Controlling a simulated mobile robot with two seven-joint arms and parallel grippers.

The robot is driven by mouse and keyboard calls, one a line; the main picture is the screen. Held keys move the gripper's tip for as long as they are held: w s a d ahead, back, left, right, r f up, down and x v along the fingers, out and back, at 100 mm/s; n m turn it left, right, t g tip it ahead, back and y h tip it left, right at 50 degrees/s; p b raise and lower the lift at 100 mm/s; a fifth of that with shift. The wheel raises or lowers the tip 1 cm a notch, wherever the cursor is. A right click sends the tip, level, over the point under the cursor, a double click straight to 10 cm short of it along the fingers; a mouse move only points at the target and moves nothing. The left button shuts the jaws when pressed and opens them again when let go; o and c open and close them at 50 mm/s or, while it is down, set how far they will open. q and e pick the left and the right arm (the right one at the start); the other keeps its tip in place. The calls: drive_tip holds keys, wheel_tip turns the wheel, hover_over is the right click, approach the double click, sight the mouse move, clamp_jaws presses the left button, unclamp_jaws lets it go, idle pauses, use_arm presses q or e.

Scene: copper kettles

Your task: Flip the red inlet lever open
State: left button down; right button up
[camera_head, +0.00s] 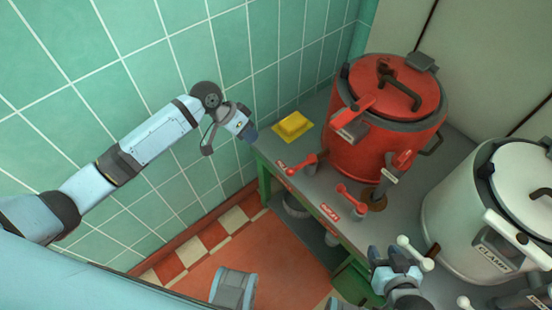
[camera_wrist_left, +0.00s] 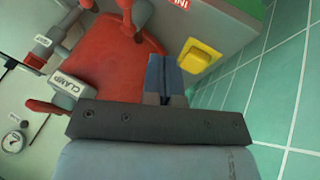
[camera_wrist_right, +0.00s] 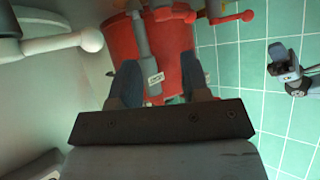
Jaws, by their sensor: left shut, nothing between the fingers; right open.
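The red inlet lever (camera_head: 302,163) sits on the table near its left front corner, by a red label; its ball end points left. A red lever also shows at the top of the right wrist view (camera_wrist_right: 234,18). My left gripper (camera_head: 248,131) is shut and empty, left of the lever and the yellow block, apart from both. Its closed fingers show in the left wrist view (camera_wrist_left: 165,78), with part of an "INL" label at the top edge. My right gripper (camera_head: 393,256) is open and empty near the table front, below the second red lever (camera_head: 352,199).
A red kettle (camera_head: 345,150) stands behind the levers, with a yellow block (camera_head: 293,125) to its left. A white kettle (camera_head: 455,215) stands at right; a white ball-ended lever (camera_head: 415,252) is close beside my right gripper. The tiled wall (camera_head: 240,60) is close behind my left arm.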

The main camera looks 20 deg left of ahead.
sight(301, 165)
use_arm(q)
drive_tip(key=d+f+b, duration=0.1)
drive_tip(key=d+f, duration=0.7)
drive_tip(key=d, duration=0.1)
drive_tip(key=shift+s+f+b, duration=0.35)
drive_tip(key=shift+s+f, duration=0.05)
use_arm(e)
drive_tip(key=shift+f, duration=0.4)
drive_tip(key=shift+s, duration=0.1)
